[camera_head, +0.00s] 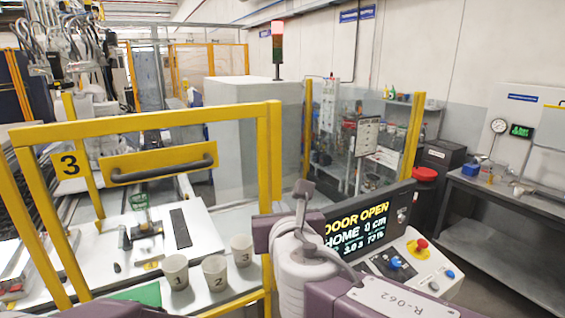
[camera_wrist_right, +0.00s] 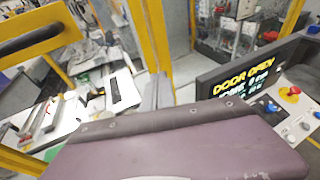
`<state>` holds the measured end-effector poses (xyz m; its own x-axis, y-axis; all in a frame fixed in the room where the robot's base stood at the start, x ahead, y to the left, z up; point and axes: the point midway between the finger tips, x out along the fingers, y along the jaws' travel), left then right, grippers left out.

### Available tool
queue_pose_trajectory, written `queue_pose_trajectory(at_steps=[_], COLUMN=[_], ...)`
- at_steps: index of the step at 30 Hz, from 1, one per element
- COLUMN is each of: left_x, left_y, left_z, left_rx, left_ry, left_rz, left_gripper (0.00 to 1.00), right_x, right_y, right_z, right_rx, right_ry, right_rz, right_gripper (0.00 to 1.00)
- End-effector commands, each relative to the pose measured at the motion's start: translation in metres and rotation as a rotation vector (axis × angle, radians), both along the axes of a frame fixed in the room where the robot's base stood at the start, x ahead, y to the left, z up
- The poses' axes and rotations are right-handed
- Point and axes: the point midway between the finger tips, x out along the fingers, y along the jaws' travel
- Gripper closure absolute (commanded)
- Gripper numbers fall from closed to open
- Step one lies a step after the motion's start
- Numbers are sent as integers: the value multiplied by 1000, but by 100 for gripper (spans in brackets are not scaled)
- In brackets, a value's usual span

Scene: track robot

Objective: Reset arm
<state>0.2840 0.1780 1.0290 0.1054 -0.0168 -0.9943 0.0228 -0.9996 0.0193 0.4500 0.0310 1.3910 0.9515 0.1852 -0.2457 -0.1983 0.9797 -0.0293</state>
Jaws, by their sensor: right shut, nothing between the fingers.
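My right arm (camera_head: 305,262), purple and light grey, comes in at the bottom centre of the head view and is folded up close to the camera. My right gripper (camera_head: 303,190) is a small grey shape at its top, pointing up, shut and empty. It stands in front of the left edge of the control panel's screen (camera_head: 358,222), which reads "DOOR OPEN". My left gripper is in neither view. A purple part, probably of my own arm, fills the bottom of the right wrist view.
A yellow-framed door (camera_head: 148,121) marked 3 with a dark handle stands at left. Behind it a white table (camera_head: 205,245) holds numbered cups (camera_head: 215,273). The control panel (camera_head: 425,262) has a red knob. A grey bench (camera_head: 510,200) stands at right, with floor before it.

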Motion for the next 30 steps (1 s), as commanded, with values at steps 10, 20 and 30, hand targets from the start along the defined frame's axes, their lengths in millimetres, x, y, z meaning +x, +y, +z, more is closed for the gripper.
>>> queue_pose_trajectory(at_steps=[10,20,30], left_x=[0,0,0], left_y=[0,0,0], left_z=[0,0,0], left_rx=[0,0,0], left_ry=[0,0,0], left_rz=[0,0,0], left_gripper=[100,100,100], right_x=[-19,-170,-166], right_y=[-224,-214,-209], right_z=[-232,-364,-363], right_rx=[588,1976,-1925], right_ry=[575,385,-156], right_rz=[-917,-2365,2213], right_gripper=[100,100,100])
